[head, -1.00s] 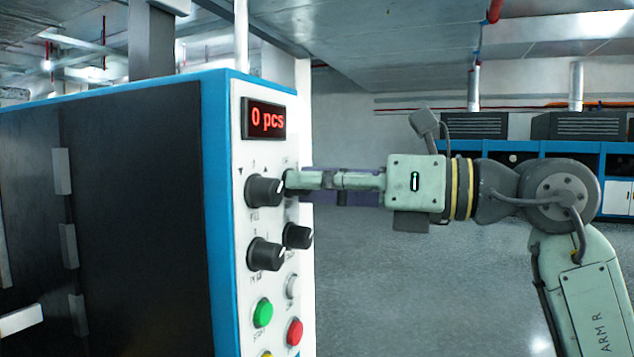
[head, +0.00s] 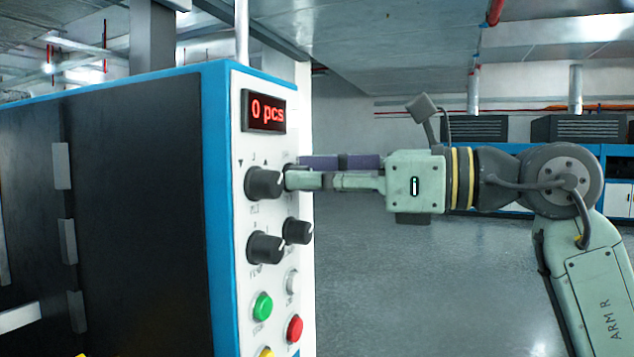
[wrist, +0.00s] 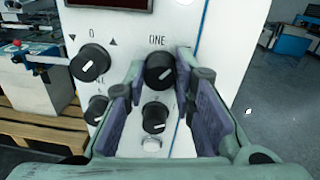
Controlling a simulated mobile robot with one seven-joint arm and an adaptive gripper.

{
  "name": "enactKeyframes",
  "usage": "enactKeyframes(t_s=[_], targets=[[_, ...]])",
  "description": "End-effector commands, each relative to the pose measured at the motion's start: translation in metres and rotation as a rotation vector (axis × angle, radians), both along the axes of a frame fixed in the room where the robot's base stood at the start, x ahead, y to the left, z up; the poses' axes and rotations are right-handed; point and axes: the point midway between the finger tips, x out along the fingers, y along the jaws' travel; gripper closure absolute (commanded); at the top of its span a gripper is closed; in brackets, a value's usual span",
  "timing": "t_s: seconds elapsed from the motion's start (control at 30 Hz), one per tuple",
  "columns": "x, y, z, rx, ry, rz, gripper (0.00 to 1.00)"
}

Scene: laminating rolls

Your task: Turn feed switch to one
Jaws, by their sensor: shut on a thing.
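The feed switch, a black round knob (wrist: 158,68) under the label "ONE", is at the upper right of the white control panel (head: 236,215). Its white mark points up and to the right in the wrist view. In the head view it is mostly hidden by my fingers. My gripper (head: 292,173) reaches in from the right and is shut on this knob, one finger on each side. The purple finger pads also show on either side of it in the wrist view (wrist: 160,82).
Another black knob (head: 264,184) sits close to the left of my fingertips. Two more knobs (head: 297,231) (head: 265,248) lie below. Green (head: 262,306) and red (head: 294,328) buttons are lower. A red display (head: 264,112) reads "0 pcs". Open floor lies right.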

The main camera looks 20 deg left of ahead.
Motion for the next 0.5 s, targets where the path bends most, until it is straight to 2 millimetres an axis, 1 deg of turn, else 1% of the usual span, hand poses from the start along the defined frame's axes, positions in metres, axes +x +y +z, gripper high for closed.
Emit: enactKeyframes(t_s=[0.2, 0.5], targets=[[0.0, -0.0001, -0.0005, -0.007, -0.206, -0.001, 1.0], [-0.001, -0.0001, -0.0002, -0.016, -0.464, 0.0, 1.0]])
